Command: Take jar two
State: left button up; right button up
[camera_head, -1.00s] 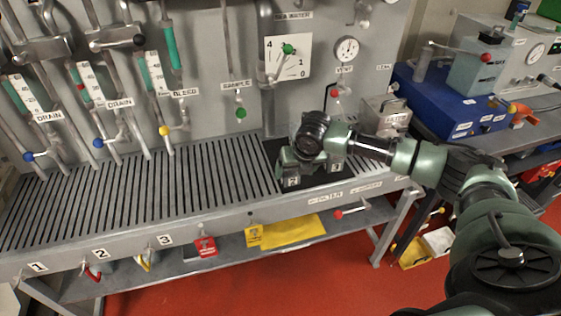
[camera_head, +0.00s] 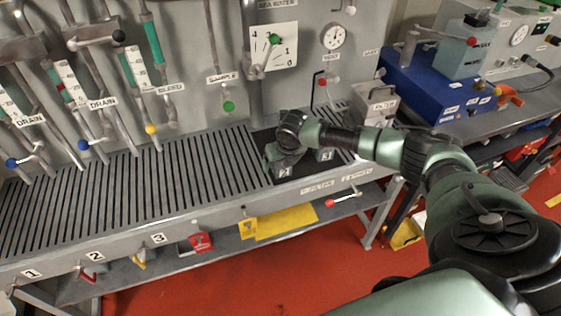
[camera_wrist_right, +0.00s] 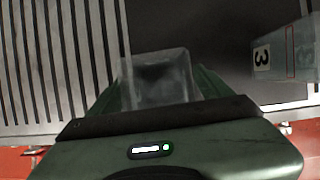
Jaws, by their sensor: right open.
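Jar two, with a "2" label (camera_head: 285,171), stands on the dark mat at the right end of the slatted bench, mostly hidden under my right gripper (camera_head: 286,159). In the right wrist view, a clear, see-through jar (camera_wrist_right: 155,72) stands between the green fingers of the open gripper (camera_wrist_right: 157,92). The fingers flank it; I cannot tell whether they touch it. Jar three, with a "3" label (camera_head: 326,155), stands just to the right and also shows in the wrist view (camera_wrist_right: 288,52), apart from the gripper. My left gripper is out of view.
The slatted bench top (camera_head: 130,190) is clear to the left. A panel with pipes, valves and a gauge (camera_head: 334,37) rises behind. A filter box (camera_head: 376,103) stands right of the jars. A blue unit (camera_head: 435,95) sits on the right-hand table.

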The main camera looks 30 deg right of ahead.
jog(key=c, duration=1.5)
jog(key=shift+o, duration=0.2)
